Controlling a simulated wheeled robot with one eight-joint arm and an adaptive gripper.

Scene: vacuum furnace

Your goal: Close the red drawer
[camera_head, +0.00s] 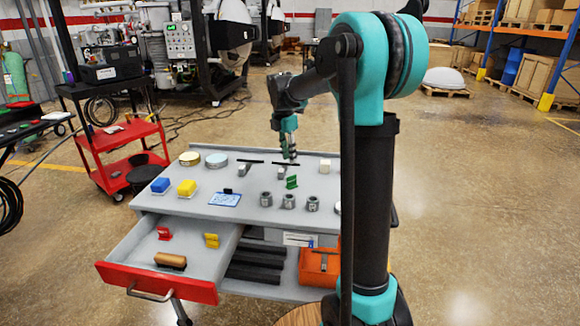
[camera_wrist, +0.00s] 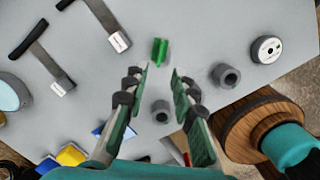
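The red drawer (camera_head: 157,283) is pulled out from the left side of the grey workbench, and its metal handle (camera_head: 150,295) faces forward. It holds a red bracket (camera_head: 164,234), a yellow bracket (camera_head: 211,240) and a brown brush-like piece (camera_head: 171,260). My gripper (camera_head: 290,155) is above the bench top, behind and to the right of the drawer, apart from it. In the wrist view my gripper (camera_wrist: 160,80) points down with its fingers spread and nothing between them. A green bracket (camera_wrist: 160,51) lies just beyond the fingertips.
The grey bench top (camera_head: 240,180) carries several metal rings, hammers, blue and yellow blocks and round tins. An orange bin (camera_head: 318,268) sits on the shelf right of the drawer. A red cart (camera_head: 120,150) stands at the back left.

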